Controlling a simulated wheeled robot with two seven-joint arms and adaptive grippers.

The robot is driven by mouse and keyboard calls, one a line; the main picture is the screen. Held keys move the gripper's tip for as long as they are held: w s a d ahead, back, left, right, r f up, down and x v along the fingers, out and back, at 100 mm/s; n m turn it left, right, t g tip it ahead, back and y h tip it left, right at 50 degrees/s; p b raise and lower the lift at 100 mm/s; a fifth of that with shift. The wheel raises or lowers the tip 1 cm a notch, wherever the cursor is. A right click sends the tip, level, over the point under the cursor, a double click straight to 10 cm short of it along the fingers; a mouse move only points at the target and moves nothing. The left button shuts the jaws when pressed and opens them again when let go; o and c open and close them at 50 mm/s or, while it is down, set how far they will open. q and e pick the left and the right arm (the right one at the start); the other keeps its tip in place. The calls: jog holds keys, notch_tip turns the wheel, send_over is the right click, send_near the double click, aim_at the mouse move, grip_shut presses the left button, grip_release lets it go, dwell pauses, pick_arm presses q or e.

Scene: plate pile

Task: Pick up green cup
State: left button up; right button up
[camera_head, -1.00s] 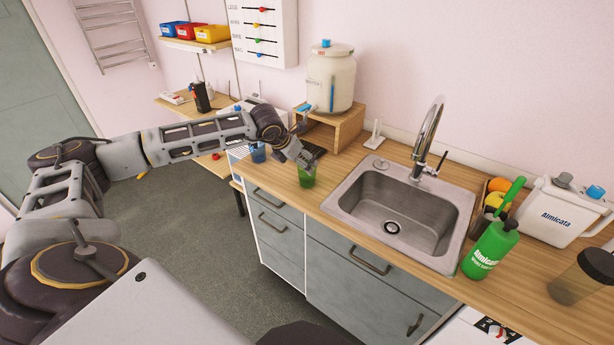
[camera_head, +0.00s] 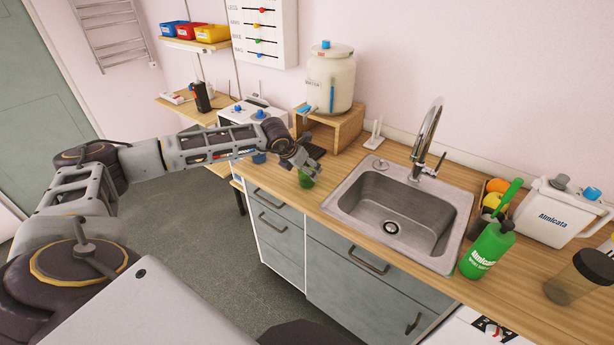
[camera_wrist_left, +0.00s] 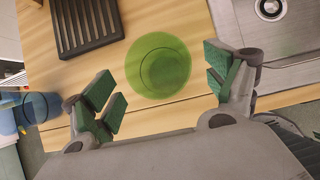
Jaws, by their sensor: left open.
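The green cup (camera_head: 306,178) stands on the wooden counter, left of the sink. In the left wrist view the see-through green cup (camera_wrist_left: 158,66) is seen from above, lying between and just beyond the fingertips. My left gripper (camera_head: 305,168) is over the cup and partly hides it in the head view. In the wrist view my left gripper (camera_wrist_left: 165,88) is open, with green pads on both sides and nothing between them. I cannot tell whether a finger touches the cup. My right gripper does not show.
A black slatted rack (camera_wrist_left: 86,24) lies beside the cup. The sink (camera_head: 404,212) is to the right, with a green bottle (camera_head: 486,250) beyond it. A dispenser (camera_head: 331,80) on a wooden stand (camera_head: 348,127) is behind. A blue cup (camera_wrist_left: 36,108) shows at left.

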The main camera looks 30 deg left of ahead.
pick_arm(q)
jog(key=shift+w+f, duration=0.45)
jog(key=shift+f, duration=0.15)
jog(key=shift+w+f, duration=0.1)
jog(key=shift+f, duration=0.2)
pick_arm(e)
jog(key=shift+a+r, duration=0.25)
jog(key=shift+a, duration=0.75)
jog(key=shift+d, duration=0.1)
pick_arm(q)
jog(key=shift+c, duration=1)
jog(key=c, duration=0.9)
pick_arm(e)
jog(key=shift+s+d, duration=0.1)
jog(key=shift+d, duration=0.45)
pick_arm(q)
jog(key=shift+o, duration=0.2)
